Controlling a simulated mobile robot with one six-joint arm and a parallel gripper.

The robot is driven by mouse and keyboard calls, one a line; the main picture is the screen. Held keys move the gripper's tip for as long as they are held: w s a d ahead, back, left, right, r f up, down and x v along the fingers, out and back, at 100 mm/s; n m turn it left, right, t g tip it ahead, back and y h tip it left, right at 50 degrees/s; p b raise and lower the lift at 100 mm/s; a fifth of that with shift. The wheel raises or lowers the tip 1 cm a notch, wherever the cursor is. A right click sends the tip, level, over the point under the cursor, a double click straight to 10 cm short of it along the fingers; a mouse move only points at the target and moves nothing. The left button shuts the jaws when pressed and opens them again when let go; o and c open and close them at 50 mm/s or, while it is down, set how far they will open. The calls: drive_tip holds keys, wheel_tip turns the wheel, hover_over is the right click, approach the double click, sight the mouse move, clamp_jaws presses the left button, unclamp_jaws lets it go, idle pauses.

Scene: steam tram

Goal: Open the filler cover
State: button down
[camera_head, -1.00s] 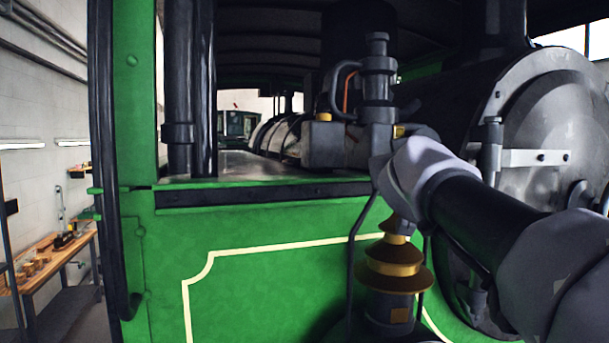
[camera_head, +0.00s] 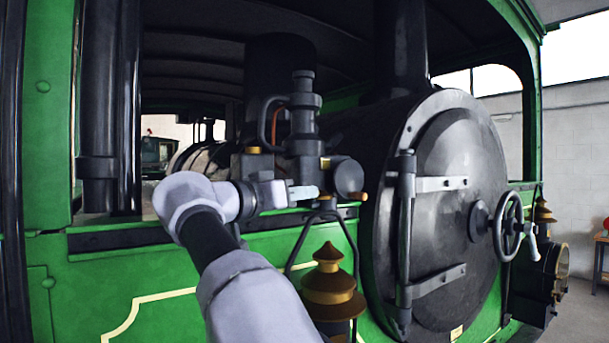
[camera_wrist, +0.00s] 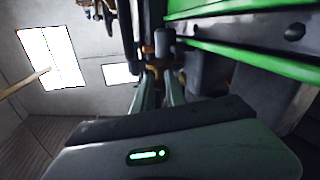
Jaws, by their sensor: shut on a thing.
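A brass-fitted black pump (camera_head: 302,120) stands on the locomotive's green side tank, and a dark round drum-like part (camera_head: 347,178) sits beside its foot. I cannot tell for sure which part is the filler cover. My gripper (camera_head: 312,192) reaches rightward across the foot of the pump, its pale fingers at the drum's left edge. In the wrist view my gripper (camera_wrist: 159,78) has its two fingers close together, with a small brown-gold piece (camera_wrist: 156,64) at their tips. It is shut on this piece, whose shape is mostly hidden. A grey cylinder (camera_wrist: 165,42) lies just beyond.
The round black smokebox door (camera_head: 450,190) with its handwheel (camera_head: 508,226) stands at the right. A brass-topped lamp (camera_head: 328,283) stands in front, below my gripper. A dark roof spans above. Open room with a pale wall (camera_head: 560,130) shows at far right.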

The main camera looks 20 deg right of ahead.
drive_tip(key=shift+w+a+m+g+h+p, duration=0.4)
drive_tip(key=shift+g+p, duration=0.4)
drive_tip(key=shift+p, duration=0.45)
drive_tip(key=shift+s+d, duration=0.1)
drive_tip(key=c, duration=1.4)
unclamp_jaws()
drive_tip(key=shift+d+f, duration=0.1)
drive_tip(key=shift+d, duration=0.05)
drive_tip(key=shift+o, duration=0.2)
drive_tip(key=v, duration=1.7)
drive_tip(key=shift+a, duration=0.35)
